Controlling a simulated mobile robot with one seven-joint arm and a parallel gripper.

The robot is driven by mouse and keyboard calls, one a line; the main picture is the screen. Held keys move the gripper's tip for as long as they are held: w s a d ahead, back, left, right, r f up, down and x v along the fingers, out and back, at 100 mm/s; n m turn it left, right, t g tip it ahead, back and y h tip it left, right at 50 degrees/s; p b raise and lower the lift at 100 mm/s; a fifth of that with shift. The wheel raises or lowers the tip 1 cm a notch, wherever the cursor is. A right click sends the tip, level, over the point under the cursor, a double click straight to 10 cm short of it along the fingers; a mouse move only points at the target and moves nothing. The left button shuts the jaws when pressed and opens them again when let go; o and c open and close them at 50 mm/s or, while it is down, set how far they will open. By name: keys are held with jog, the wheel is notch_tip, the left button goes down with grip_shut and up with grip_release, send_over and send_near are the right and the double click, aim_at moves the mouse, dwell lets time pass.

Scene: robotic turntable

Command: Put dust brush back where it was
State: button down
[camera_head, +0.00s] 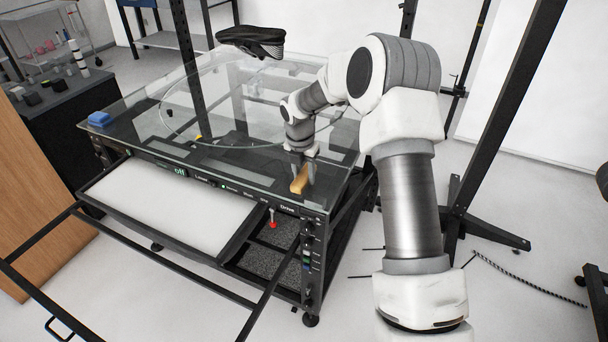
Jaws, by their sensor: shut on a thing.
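My gripper (303,163) points down above the near right part of the glass tabletop. It is shut on the dust brush (299,181), of which a tan, wooden-looking part shows below and between the fingers. The brush is close to the glass near its front edge. I cannot tell whether it touches the glass. Its bristles are not clearly visible. The glass tabletop (140,105) covers the turntable rig.
A dark mesh-like object (251,40) is at the back. A white drawer-like panel (170,205) sticks out in front, with black frame bars around it. The glass's middle is mostly clear.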

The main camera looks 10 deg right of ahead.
jog(key=shift+f, duration=0.15)
jog(key=shift+c, duration=2.2)
grip_release()
